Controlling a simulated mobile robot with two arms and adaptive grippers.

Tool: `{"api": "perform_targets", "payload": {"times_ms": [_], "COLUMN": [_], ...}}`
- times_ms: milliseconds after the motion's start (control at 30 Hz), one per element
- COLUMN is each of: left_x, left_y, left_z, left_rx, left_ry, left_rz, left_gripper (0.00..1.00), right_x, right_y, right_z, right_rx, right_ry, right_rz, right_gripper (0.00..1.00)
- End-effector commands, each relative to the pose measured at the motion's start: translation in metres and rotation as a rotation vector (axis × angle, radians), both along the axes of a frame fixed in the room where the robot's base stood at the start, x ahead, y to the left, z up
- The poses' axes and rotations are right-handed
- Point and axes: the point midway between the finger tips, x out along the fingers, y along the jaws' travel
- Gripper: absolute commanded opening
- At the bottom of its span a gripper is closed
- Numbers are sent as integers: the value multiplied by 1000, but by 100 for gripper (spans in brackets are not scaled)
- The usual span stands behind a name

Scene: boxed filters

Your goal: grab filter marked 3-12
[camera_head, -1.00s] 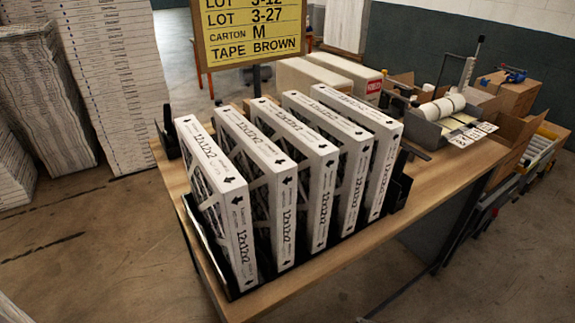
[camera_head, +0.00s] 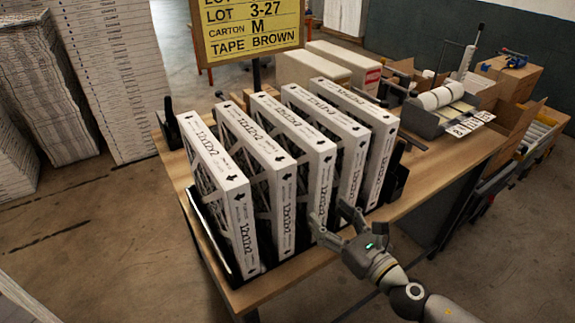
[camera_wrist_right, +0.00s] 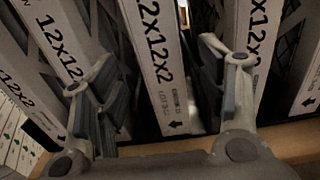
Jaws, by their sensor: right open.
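Several white boxed filters marked 12x12x2 stand upright in a row in a black rack (camera_head: 207,240) on the wooden table. The front ones include the leftmost filter (camera_head: 242,232), the second filter (camera_head: 284,205) and the middle filter (camera_head: 319,180). My right gripper (camera_head: 333,219) is open at the near side of the row. In the right wrist view, a filter (camera_wrist_right: 158,65) stands between my spread fingers (camera_wrist_right: 165,95), with a gap on each side. Its lot line is too blurred to read surely. My left gripper is out of view.
A yellow sign (camera_head: 252,30) stands behind the row; its lowest lines read LOT 3-27, CARTON M, TAPE BROWN. Neighbouring filters (camera_wrist_right: 60,45) stand close to my fingers.

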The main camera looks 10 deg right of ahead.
Motion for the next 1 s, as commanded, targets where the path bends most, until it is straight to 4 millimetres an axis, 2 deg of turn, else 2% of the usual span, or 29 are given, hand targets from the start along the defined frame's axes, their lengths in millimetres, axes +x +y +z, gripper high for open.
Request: {"api": "perform_targets", "payload": {"times_ms": [300,667,867,1000], "left_x": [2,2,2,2], "left_y": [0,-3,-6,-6], "left_z": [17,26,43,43], "left_rx": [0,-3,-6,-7], "left_ry": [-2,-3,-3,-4], "left_rz": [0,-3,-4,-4], "left_gripper": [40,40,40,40], "right_x": [35,57,83,95], "right_y": [12,20,30,34], "right_z": [4,6,15,10], "right_rx": [-5,-4,-2,-4], "right_ry": [-4,-3,-4,-1], "right_rz": [0,0,0,0], "right_gripper": [65,65,65,65]}}
